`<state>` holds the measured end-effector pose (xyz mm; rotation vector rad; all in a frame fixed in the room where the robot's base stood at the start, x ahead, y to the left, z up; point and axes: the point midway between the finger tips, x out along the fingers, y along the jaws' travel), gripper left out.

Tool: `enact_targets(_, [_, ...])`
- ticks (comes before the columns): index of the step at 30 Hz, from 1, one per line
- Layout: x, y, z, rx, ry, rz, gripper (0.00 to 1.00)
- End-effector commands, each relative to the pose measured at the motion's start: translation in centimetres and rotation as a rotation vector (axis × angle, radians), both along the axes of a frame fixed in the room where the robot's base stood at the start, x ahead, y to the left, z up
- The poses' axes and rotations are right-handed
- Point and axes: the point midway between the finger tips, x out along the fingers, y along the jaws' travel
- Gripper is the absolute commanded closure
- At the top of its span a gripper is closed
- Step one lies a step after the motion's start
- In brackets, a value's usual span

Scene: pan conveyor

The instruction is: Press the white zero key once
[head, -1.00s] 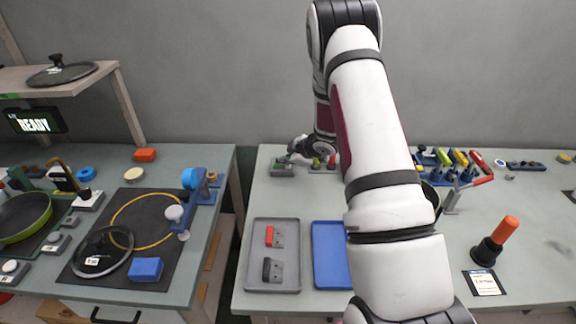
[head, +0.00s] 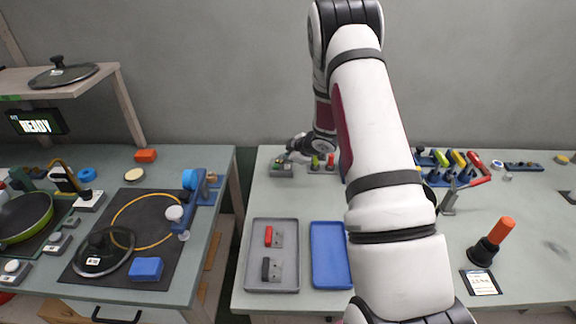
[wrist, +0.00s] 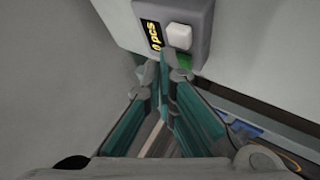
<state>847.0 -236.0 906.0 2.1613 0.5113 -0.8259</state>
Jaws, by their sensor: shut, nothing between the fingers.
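The white key (wrist: 179,36) is a raised, rounded square on a grey box (wrist: 200,22) in the wrist view. A small display reading "0 pcs" (wrist: 151,36) sits to its left, and a green key (wrist: 184,62) lies below it, partly behind a fingertip. My gripper (wrist: 164,72) is shut and empty, with its fingertips just below the white key in the picture. I cannot tell whether they touch the box. In the head view my gripper (head: 285,157) is at a small grey device (head: 282,171) at the right bench's back left; the white key is not discernible there.
A grey tray (head: 251,254) and a blue tray (head: 330,254) lie in front. Coloured-handled tools (head: 456,160) stand at the back right. The bench between device and trays is clear.

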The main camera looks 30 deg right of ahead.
Motion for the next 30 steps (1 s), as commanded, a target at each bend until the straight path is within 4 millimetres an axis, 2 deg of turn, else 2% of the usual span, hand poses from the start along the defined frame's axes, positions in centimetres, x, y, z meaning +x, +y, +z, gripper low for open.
enact_targets(12, [0.0, 0.0, 0.5, 0.000, 0.000, 0.000, 1.00])
enact_targets(24, [-0.1, -0.1, 4.1, -0.002, -0.001, 0.001, 1.00])
enact_targets(30, [-0.1, 0.0, 5.2, -0.001, 0.000, 0.001, 1.00])
